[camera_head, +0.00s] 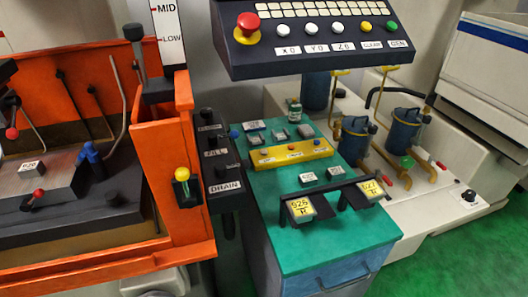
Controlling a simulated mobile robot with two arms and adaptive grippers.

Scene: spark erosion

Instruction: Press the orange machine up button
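The orange machine (160,150) fills the left side of the head view. It is an open orange tank with tooling inside. A yellow knob (183,174) on a small black base sits on its front right corner. A dark control strip (215,150) beside that corner has dark knobs and a blue one, with labels including FILL and DRAIN. No button in view is legibly marked up, so I cannot tell which one it is. Neither of my grippers is in view.
A dark control panel (310,58) with a red knob (248,21) and several white, yellow and green buttons overhangs at the top. A green-topped cabinet (340,236) holding a yellow block (290,154) stands in the middle. Blue canisters (403,130) stand right. Green floor shows lower right.

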